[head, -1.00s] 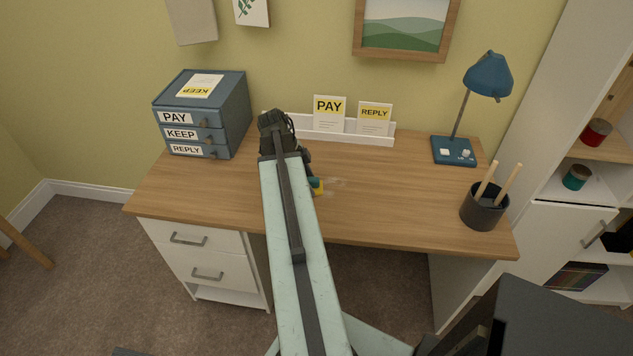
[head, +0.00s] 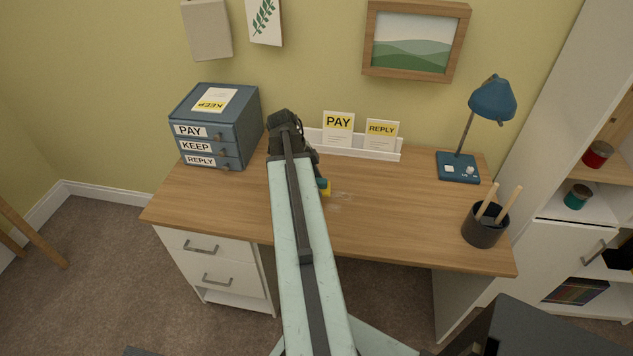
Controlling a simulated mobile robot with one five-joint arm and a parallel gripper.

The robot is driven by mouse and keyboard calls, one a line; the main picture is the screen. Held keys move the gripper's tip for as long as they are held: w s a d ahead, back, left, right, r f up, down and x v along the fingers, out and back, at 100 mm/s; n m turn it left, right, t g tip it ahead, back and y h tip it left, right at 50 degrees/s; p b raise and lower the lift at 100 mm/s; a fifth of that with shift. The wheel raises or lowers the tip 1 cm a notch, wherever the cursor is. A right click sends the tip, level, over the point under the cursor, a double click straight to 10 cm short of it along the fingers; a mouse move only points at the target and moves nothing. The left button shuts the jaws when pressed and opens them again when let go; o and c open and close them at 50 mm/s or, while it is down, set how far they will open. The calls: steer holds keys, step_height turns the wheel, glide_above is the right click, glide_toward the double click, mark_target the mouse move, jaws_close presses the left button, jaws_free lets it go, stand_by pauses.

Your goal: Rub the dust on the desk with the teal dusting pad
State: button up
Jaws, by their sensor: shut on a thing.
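The desk (head: 400,220) has a wood top. A faint pale dust patch (head: 341,199) lies near its middle. My gripper (head: 317,178) is low over the desk, mostly hidden behind my own arm. I cannot tell whether the pad touches the desk top.
A blue drawer box (head: 240,137) stands at the back left. A white letter rack (head: 375,153) with cards is at the back. A blue lamp (head: 458,167) and a dark pen cup (head: 484,229) stand at the right. The desk's front right is clear.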

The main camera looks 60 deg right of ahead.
steer(key=shift+f, duration=0.1)
step_height(320, 180, up, 3)
steer(key=p, duration=0.3)
steer(key=shift+s, duration=0.1)
